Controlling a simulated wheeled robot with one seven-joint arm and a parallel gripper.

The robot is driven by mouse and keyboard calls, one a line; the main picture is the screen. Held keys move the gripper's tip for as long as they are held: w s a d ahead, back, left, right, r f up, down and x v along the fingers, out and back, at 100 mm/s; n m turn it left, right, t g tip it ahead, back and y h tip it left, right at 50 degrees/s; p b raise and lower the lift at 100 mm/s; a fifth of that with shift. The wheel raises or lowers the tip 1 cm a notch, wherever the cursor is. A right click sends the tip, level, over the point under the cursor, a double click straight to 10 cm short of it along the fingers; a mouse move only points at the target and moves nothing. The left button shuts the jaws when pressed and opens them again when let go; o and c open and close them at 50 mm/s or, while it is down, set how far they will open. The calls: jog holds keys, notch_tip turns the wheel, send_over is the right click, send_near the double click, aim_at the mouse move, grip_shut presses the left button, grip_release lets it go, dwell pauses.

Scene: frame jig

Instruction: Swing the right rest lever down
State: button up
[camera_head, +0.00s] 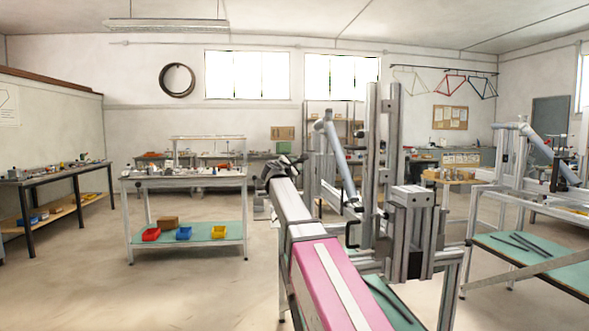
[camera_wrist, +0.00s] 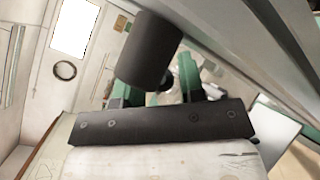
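The frame jig (camera_head: 371,150) stands right of centre in the head view, with grey metal uprights and a tilted blue-grey tube (camera_head: 341,160). A small black bent handle (camera_head: 351,235) shows low on it; I cannot tell whether this is the right rest lever. My gripper (camera_head: 283,164) is left of the uprights at the far end of my arm. In the wrist view, its green fingers (camera_wrist: 160,92) stand apart. A dark cylinder (camera_wrist: 150,52) is close to the camera, covering part of the left finger. I cannot tell whether it touches the fingers or belongs to the lever.
Metal beams (camera_wrist: 245,50) run close along the right of the wrist view. A second jig stand (camera_head: 490,190) is at the right. A workbench with bins (camera_head: 185,179) stands left of my arm. The floor between is clear.

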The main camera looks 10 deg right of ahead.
jog(key=shift+d, duration=0.1)
grip_shut()
jog(key=shift+s+f+n+g+y, duration=0.5)
jog(key=shift+n+g, duration=0.2)
jog(key=shift+g, duration=0.35)
jog(key=shift+s+f+n+g+y, duration=0.45)
jog(key=shift+n+g+y, duration=0.2)
jog(key=shift+g, duration=0.4)
jog(key=shift+s, duration=0.1)
grip_release()
